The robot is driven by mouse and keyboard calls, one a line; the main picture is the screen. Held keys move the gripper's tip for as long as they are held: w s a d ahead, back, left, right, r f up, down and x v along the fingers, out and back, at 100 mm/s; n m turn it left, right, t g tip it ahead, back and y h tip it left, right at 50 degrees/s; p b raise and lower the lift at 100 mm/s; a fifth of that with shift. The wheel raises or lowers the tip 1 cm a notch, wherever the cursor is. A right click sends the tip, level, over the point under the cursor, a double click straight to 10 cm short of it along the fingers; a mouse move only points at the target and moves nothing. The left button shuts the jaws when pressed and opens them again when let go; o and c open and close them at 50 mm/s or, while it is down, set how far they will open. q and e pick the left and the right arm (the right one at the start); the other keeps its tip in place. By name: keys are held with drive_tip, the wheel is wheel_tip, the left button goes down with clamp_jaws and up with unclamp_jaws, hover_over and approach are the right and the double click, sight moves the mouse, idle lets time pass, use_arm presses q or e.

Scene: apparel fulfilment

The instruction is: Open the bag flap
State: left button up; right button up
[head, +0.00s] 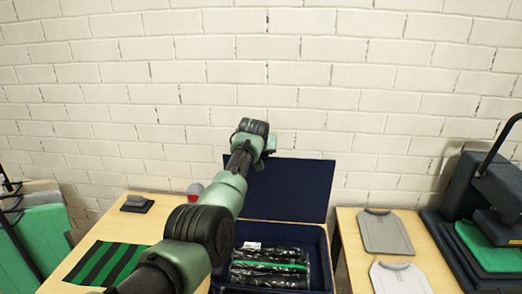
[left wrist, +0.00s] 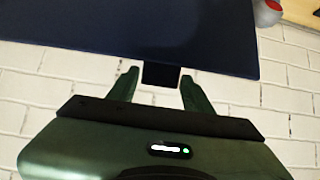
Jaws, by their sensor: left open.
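The dark blue bag (head: 322,240) is box-shaped and sits on the middle table. Its flap (head: 293,190) stands raised at the back, close to the brick wall. A clear-wrapped dark bundle with a green stripe (head: 268,268) lies inside the bag. My left gripper (head: 272,143) is at the flap's top edge, partly hidden behind its own wrist. In the left wrist view, my left gripper (left wrist: 159,75) is open, with a finger on each side of a small dark tab (left wrist: 161,76) on the edge of the flap (left wrist: 140,35). My right gripper is not in view.
A green-and-black striped cloth (head: 106,262) and a small dark block (head: 137,203) are on the left of the table. The brick wall (head: 400,90) is close behind the flap.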

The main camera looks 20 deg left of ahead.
use_arm(q)
drive_tip(key=shift+o, duration=0.9)
drive_tip(key=shift+d, duration=0.15)
drive_tip(key=b+v, duration=0.3)
drive_tip(key=v, duration=0.5)
drive_tip(key=shift+b, duration=0.4)
